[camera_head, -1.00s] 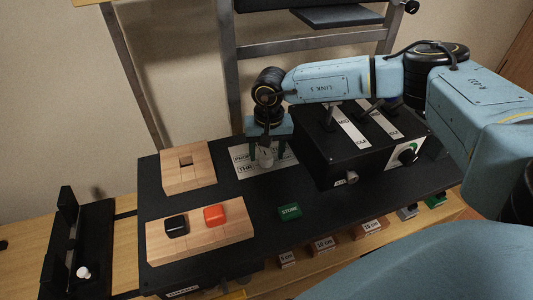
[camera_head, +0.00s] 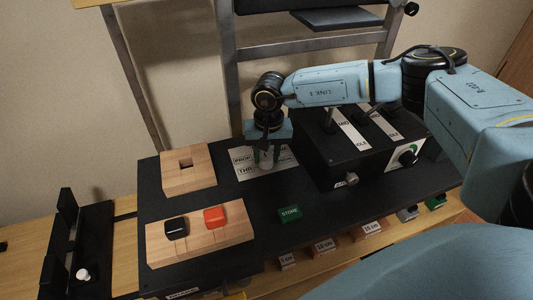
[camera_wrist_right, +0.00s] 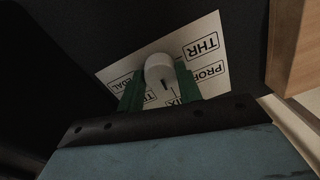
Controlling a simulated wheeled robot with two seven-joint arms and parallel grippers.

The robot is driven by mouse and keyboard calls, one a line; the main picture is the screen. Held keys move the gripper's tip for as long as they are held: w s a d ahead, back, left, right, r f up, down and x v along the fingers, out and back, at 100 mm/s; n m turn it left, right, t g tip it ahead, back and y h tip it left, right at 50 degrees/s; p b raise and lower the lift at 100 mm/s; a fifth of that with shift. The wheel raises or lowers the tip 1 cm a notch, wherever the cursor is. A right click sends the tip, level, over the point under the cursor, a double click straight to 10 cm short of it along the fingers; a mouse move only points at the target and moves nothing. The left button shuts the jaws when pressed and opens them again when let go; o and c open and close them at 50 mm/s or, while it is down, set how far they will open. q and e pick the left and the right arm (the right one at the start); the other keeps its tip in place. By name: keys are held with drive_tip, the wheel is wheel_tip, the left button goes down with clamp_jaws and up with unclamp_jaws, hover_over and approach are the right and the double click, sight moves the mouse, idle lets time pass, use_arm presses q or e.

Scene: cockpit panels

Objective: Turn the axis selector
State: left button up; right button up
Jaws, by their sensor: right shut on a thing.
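The axis selector is a pale round knob (camera_wrist_right: 160,70) with a dark pointer line, standing on a white label plate (camera_wrist_right: 205,50) with words such as THR, PROP and MIX. In the head view the knob (camera_head: 266,160) shows only partly between my fingers, on the plate (camera_head: 245,163). My right gripper (camera_head: 266,155) points down over it, its green fingers on either side. In the wrist view the right gripper (camera_wrist_right: 160,88) is shut on the knob. My left gripper is not in view.
A green STORE block (camera_head: 289,214) sits in front.

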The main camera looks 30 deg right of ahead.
drive_tip(key=shift+m, duration=0.8)
drive_tip(key=m+p, duration=0.1)
drive_tip(key=m, duration=0.2)
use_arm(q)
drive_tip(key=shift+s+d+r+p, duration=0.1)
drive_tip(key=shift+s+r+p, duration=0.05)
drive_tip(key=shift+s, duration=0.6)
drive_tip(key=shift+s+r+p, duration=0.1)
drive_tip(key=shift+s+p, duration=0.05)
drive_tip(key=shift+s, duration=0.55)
use_arm(e)
drive_tip(key=shift+m, duration=1.9)
drive_tip(key=o, duration=0.9)
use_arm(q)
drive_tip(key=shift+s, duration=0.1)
use_arm(e)
drive_tip(key=shift+o, duration=0.5)
drive_tip(key=shift+r, duration=0.15)
